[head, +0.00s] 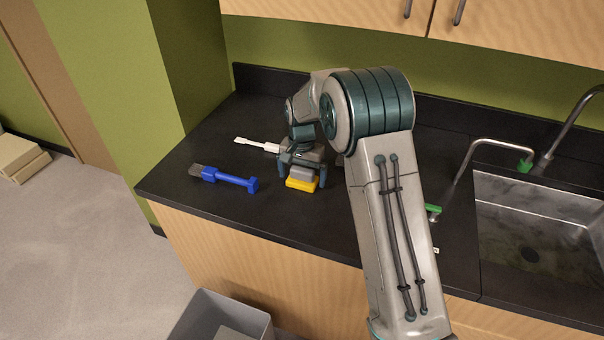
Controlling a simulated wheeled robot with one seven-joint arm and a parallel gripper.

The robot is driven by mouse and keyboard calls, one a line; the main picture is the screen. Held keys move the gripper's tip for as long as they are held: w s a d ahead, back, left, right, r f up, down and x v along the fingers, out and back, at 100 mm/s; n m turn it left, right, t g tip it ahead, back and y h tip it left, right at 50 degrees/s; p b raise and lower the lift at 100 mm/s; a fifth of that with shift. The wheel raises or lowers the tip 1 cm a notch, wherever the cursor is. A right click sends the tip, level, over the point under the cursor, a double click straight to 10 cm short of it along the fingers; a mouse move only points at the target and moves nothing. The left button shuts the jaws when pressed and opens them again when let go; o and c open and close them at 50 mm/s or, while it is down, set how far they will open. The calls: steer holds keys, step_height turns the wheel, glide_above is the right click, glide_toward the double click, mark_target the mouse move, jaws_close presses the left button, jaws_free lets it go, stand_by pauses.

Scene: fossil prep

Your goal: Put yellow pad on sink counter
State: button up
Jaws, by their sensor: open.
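The yellow pad (301,185) lies on the black sink counter (330,228), with a grey block-like top part on it. My gripper (302,172) is open, pointing down over the pad, with one finger on each side of its grey part. I cannot tell whether the fingers touch it. My arm hides the counter just to the right of the pad.
A blue-handled brush (228,178) lies left of the pad, and a white tool (258,144) lies behind it. A metal sink (535,235) with a faucet (500,145) is at right. A grey bin (222,318) stands below on the floor.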

mark_target(302, 170)
step_height(302, 170, up, 12)
steer(key=b, duration=0.1)
steer(key=s+d+r+n+t, duration=0.1)
steer(key=s+d+r, duration=0.5)
steer(key=s, duration=0.2)
steer(key=s+d+f+n+t, duration=0.1)
steer(key=s+d, duration=0.3)
steer(key=s, duration=0.8)
steer(key=s+d+f+n+t, duration=0.1)
steer(key=s+d, duration=0.4)
steer(key=s, duration=0.7)
steer(key=shift+f+n, duration=0.4)
steer(key=shift+n, duration=0.2)
